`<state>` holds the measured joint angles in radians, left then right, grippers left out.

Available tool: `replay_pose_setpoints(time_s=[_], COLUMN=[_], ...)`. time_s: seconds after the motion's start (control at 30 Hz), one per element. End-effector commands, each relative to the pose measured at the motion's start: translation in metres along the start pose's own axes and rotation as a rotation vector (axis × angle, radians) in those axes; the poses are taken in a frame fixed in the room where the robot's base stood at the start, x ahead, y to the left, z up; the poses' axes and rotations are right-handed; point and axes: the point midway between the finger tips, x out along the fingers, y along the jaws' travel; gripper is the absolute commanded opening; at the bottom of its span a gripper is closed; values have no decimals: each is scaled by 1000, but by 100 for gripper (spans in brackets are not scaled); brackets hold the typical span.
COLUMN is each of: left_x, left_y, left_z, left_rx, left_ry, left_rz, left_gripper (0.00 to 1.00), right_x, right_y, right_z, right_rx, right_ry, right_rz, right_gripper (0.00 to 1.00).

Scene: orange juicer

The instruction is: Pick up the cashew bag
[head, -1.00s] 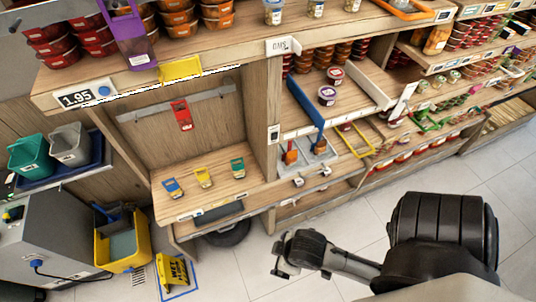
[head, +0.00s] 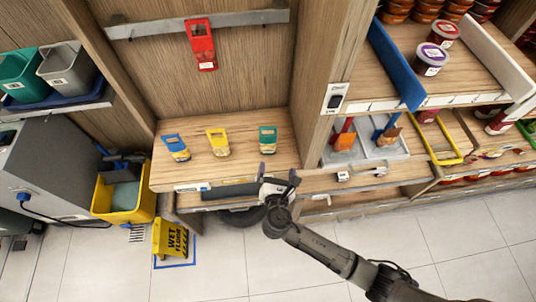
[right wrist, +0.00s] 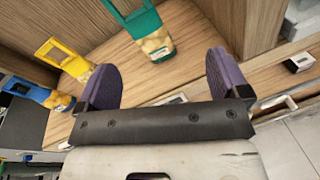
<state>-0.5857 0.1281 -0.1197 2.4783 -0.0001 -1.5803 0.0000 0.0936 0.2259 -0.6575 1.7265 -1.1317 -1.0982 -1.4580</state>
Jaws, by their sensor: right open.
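Three small bags with coloured tops stand in a row on the wooden shelf (head: 288,150): a blue one (head: 176,147), a yellow one (head: 218,142) and a green one (head: 267,140). I cannot read which is the cashew bag; the green bag shows pale, nut-like contents in the right wrist view (right wrist: 154,40). My right gripper (head: 279,184) is open and empty at the shelf's front edge, just in front of the green bag. Its purple fingers (right wrist: 161,68) point toward that bag, apart from it. My left gripper is out of view.
A wooden post (head: 329,75) stands right of the bags, with a blue divider (head: 394,65) and tubs beyond. Left are grey and green bins and a yellow bucket (head: 124,199). A yellow wet-floor sign (head: 171,238) stands on the floor. The shelf between bags and front edge is clear.

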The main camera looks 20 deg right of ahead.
Motion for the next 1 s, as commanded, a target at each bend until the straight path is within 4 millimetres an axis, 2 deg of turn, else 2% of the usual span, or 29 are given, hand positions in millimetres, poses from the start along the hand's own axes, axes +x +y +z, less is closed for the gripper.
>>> replay_pose_setpoints(time_s=[0.03,0.13,0.3,0.7,1.0], left_x=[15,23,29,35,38], left_y=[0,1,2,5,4], left_z=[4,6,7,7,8], left_rx=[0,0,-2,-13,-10], left_ry=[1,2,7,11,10], left_rz=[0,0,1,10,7], left_gripper=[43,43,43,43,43], right_x=[8,14,28,91,107], right_y=[3,11,19,26,28], right_z=[-12,-17,-19,-12,-10], right_rx=[-72,-189,-284,-293,-291], right_ry=[-33,-83,-126,-130,-128], right_rz=[26,61,86,88,88], right_gripper=[94,94,94,94,94])
